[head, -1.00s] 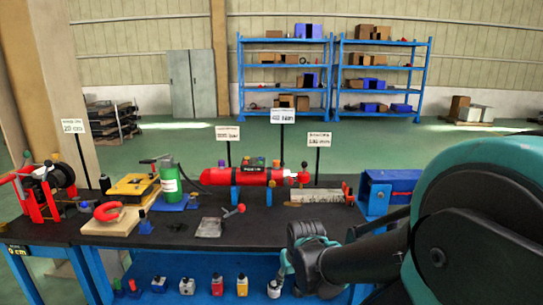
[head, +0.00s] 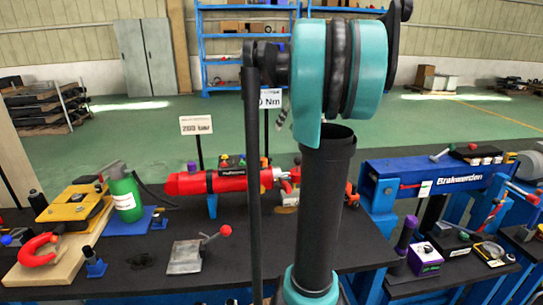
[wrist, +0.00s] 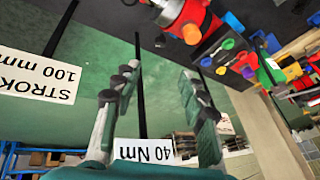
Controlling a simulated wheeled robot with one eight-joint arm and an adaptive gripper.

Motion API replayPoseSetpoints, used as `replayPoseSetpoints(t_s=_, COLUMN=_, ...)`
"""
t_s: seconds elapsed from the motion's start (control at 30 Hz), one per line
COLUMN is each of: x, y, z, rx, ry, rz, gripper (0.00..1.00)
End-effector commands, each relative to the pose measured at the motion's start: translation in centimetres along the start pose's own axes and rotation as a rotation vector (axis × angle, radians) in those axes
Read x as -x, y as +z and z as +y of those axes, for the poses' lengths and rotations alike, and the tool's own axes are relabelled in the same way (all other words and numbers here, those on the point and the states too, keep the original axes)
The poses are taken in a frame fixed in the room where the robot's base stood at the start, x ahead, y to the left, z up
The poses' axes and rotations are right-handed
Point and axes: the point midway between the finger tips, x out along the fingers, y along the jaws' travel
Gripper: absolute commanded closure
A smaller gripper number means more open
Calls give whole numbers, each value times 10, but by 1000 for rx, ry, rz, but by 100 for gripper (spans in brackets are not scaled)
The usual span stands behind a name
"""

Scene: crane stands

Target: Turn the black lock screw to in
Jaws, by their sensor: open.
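I cannot pick out the black lock screw with certainty in either view. In the wrist view a red rounded body (wrist: 186,14) with an orange end (wrist: 191,34) shows at the top, beyond the fingertips. My gripper (wrist: 158,88) is open and empty, its two fingers well apart. In the head view my raised arm covers the middle, and the gripper cannot be made out clearly.
A 200 bar sign (head: 196,125) and a 40 Nm sign (wrist: 147,151) stand on thin posts. A green bottle (head: 124,195), a red ring (head: 38,250) and a grey plate (head: 185,257) are on the left. A blue Brakwerden unit (head: 440,177) stands at right.

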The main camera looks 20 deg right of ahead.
Motion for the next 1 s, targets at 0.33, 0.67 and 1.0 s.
replayPoseSetpoints(t_s=0.33, x=-66, y=0, z=0, rx=1, ry=0, rz=-2, gripper=58)
replayPoseSetpoints(t_s=0.67, x=-130, y=0, z=-1, rx=1, ry=1, rz=-1, gripper=58)
replayPoseSetpoints(t_s=1.0, x=-161, y=1, z=-1, rx=0, ry=1, rz=-1, gripper=58)
